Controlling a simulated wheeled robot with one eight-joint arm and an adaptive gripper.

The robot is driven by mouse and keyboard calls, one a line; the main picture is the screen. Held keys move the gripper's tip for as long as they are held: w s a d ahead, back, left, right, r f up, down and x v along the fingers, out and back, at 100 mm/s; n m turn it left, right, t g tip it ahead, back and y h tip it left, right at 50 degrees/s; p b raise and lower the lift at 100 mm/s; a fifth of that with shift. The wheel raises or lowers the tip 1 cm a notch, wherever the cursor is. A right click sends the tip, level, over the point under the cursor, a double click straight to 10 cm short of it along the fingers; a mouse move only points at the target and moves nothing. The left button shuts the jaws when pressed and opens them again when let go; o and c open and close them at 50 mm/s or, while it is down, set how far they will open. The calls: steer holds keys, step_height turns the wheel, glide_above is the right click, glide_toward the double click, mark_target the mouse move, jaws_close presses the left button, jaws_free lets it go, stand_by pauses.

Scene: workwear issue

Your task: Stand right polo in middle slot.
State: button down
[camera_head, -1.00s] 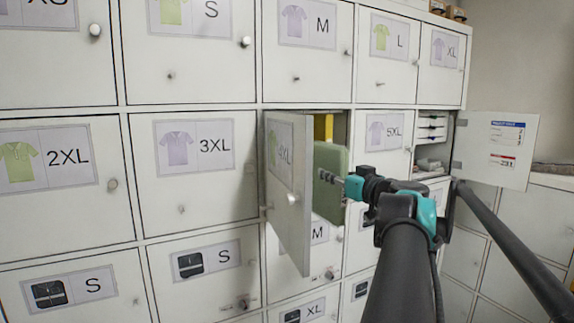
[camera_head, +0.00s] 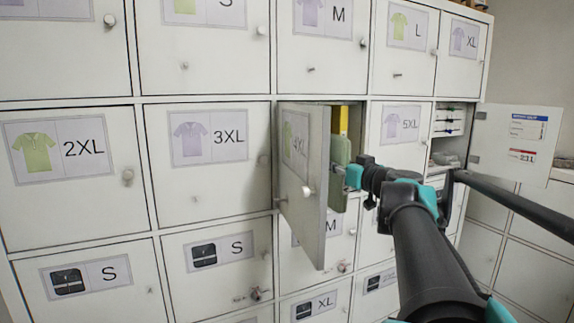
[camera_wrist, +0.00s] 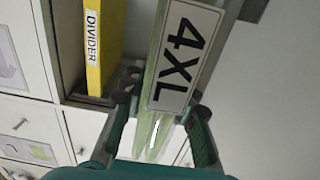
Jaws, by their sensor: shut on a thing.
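My gripper (camera_head: 350,178) is shut on a light green folded polo (camera_head: 340,152). The polo is upright at the mouth of the open 4XL locker; the locker door (camera_head: 305,180) hides part of it. In the wrist view the polo (camera_wrist: 152,125) stands on edge between the fingers of my gripper (camera_wrist: 163,105), with a white 4XL label facing the camera. A yellow divider (camera_wrist: 95,40) stands upright in the locker, left of the polo in that view; it also shows in the head view (camera_head: 344,118). The slots and how deep the polo sits are hidden.
The 4XL door stands ajar left of the opening, close to the polo. The closed 5XL door (camera_head: 401,155) is to the right. Beyond it, another locker is open, with its door (camera_head: 518,145) swung right and small items inside. Closed lockers fill the rest.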

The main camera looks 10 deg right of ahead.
steer(key=x, duration=2.5)
steer(key=shift+f, duration=0.45)
stand_by(1.3)
steer(key=c, duration=1.1)
jaws_free()
